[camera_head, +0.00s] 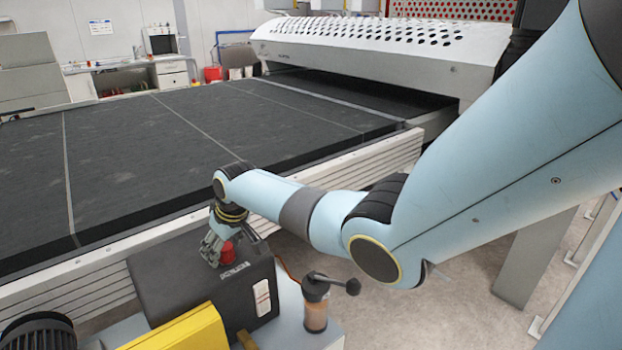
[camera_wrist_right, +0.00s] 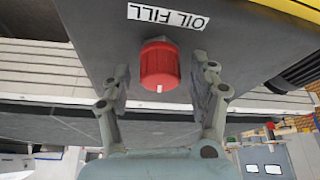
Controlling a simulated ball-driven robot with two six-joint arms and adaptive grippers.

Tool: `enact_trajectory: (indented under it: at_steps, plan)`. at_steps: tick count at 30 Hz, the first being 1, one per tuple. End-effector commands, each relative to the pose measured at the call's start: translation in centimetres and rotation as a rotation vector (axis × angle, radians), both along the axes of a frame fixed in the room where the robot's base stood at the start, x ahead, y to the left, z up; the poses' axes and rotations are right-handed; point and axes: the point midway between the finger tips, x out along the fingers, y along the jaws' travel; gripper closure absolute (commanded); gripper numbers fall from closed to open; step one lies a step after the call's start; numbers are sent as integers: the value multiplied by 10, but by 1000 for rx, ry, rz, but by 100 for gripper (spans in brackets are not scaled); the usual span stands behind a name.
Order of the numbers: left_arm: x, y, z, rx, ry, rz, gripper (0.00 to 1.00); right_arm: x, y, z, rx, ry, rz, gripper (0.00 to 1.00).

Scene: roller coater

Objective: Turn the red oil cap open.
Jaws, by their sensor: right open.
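The red oil cap (camera_head: 227,253) sits on top of the dark grey box (camera_head: 190,280) in the head view, partly hidden by my right gripper (camera_head: 212,248). In the right wrist view the red cap (camera_wrist_right: 160,66) stands on the box face below a white "OIL FILL" label (camera_wrist_right: 167,17), which appears upside down. My right gripper (camera_wrist_right: 165,90) is open, with one finger on each side of the cap and a visible gap on both sides. The fingers do not appear to touch it. My left gripper is not in view.
A yellow block (camera_head: 185,330) and a dark ribbed motor (camera_head: 40,333) are in front. The long black conveyor (camera_head: 150,140) with its metal side rail lies behind.

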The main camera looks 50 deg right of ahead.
Motion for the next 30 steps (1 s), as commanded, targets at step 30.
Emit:
enact_trajectory:
  at_steps: [30]
  plan:
    - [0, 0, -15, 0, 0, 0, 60, -76, 28, 84, -18, 14, -397, 39]
